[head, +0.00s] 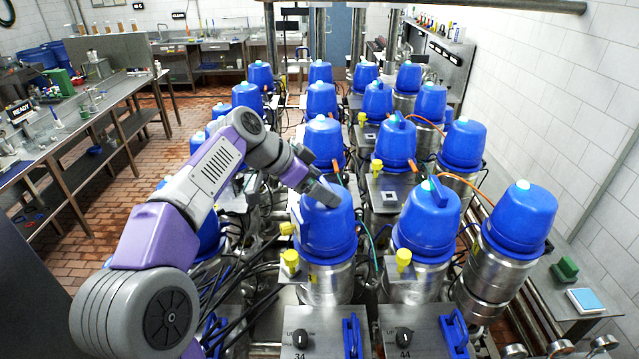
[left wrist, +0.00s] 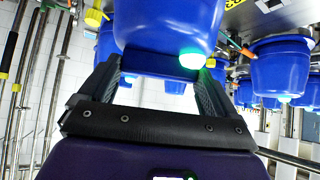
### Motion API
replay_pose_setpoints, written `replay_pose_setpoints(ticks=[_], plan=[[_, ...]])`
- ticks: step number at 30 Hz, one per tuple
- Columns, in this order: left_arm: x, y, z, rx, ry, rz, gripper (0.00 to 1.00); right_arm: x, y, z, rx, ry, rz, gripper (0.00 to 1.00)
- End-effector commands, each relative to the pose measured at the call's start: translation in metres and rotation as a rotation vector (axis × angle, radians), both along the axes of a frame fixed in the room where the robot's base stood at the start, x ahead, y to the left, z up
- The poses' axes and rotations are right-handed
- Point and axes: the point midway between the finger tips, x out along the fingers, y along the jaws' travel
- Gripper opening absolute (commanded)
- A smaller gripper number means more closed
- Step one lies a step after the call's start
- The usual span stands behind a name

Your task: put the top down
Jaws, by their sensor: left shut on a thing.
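A blue top (head: 327,232) with a rounded, bucket-like shape is upright over a silver valve body (head: 325,283) in the front middle of the head view. My left gripper (head: 322,193) reaches it from above and is shut on it at its upper part. In the left wrist view the picture is inverted; the blue top (left wrist: 165,25) fills the upper middle, between the fingers of my left gripper (left wrist: 160,68), and a green light glows on it. I cannot tell whether the top rests fully on the body. My right gripper is not in view.
Similar blue-topped valves stand close around, including one to the right (head: 427,225) and one at far right (head: 519,220). Yellow knobs (head: 290,260) and cables crowd the gaps. Steel panels with dials (head: 300,338) lie in front. A workbench (head: 95,110) stands left.

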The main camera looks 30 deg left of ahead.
Motion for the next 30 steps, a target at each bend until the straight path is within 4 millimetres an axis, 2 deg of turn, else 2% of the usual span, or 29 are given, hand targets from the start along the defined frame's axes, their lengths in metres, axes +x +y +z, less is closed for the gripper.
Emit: replay_pose_setpoints(ticks=[1, 2, 3, 11, 16, 20, 30], plan=[[0.000, 0.000, -0.002, -0.001, -0.003, 0.001, 0.15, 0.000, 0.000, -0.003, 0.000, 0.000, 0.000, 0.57], [0.000, 0.000, -0.002, 0.000, 0.000, 0.000, 0.94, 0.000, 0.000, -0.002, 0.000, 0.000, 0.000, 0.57], [0.000, 0.000, -0.001, 0.000, 0.000, 0.000, 1.00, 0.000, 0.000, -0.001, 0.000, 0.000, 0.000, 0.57], [0.000, 0.000, 0.000, 0.000, 0.000, 0.000, 1.00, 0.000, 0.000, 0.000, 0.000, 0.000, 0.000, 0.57], [-0.001, 0.000, 0.013, 0.000, -0.002, -0.001, 1.00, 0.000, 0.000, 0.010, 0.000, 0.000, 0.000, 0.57], [-0.018, 0.014, 0.031, -0.001, -0.007, 0.003, 1.00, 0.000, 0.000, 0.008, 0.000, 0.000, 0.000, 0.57], [-0.058, 0.043, 0.081, 0.001, -0.002, 0.002, 1.00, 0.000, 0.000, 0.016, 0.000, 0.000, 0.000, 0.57]])
